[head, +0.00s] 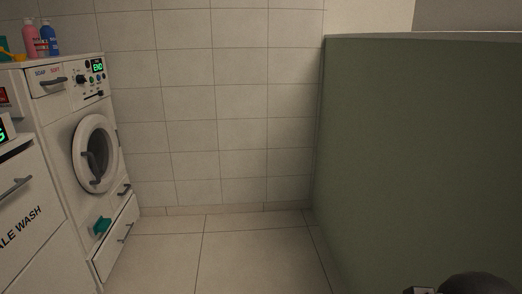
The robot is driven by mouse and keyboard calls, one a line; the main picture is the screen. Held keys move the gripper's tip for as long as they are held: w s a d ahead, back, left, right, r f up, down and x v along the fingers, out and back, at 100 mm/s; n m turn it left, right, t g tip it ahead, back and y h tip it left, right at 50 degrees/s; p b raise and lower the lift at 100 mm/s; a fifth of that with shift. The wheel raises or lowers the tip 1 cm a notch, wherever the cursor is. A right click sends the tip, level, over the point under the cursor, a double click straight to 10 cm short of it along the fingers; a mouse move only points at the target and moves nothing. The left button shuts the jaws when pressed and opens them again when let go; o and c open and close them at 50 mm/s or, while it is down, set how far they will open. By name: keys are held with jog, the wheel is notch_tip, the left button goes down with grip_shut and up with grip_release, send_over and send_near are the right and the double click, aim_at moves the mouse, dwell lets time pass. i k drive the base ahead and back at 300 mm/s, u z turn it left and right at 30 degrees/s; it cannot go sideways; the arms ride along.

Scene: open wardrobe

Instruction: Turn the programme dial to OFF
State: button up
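The washing machine (62,122) stands at the left in the head view, seen at a slant. On its upper front is a control panel with a small dark round dial (80,79). The dial's marks are too small to read, so I cannot tell its setting. A green-lit display (97,67) on the panel appears to read END. The round door (96,153) below looks shut. My gripper is not in view. A dark rounded part at the bottom right edge is probably part of my arm.
Pink (30,38) and blue bottles (49,40) stand on the machine. A teal item (102,225) is at its lower front. Another white unit (25,215) is nearer, at the left. A green partition (420,150) fills the right. The tiled floor (235,255) between is clear.

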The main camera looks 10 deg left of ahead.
aim_at(80, 79)
jog(key=u, duration=0.6)
jog(key=i, duration=1.85)
jog(key=u, duration=1.1)
jog(key=i, duration=0.65)
jog(key=u, duration=0.3)
